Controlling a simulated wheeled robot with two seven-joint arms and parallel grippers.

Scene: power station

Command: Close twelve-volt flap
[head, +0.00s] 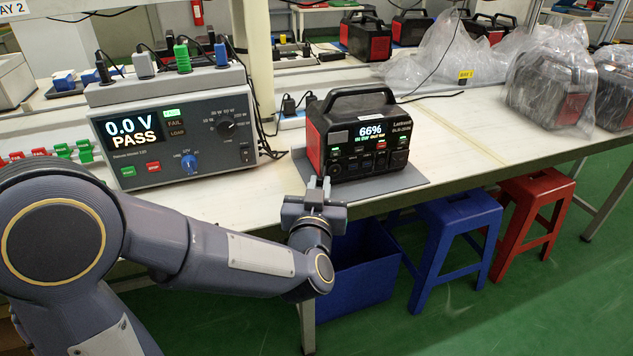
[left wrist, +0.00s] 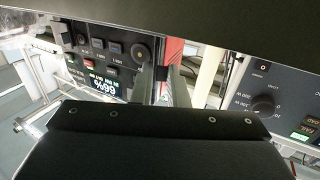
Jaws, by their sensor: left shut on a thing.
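The black power station (head: 356,135) with red sides stands on a grey mat (head: 405,180), its display reading 66%. My left gripper (head: 319,182) is at the lower left corner of its front. In the left wrist view, my two fingers (left wrist: 164,85) reach in beside a round socket (left wrist: 140,51) and the station's red side (left wrist: 172,50). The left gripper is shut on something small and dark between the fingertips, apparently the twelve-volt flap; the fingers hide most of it. The socket's face shows uncovered. My right gripper is not in view.
A grey tester (head: 178,125) reading 0.0 V PASS stands left of the station on the white bench (head: 460,125). Bagged stations (head: 550,95) stand at the right. A blue crate (head: 350,280), a blue stool (head: 455,215) and a red stool (head: 540,195) are below.

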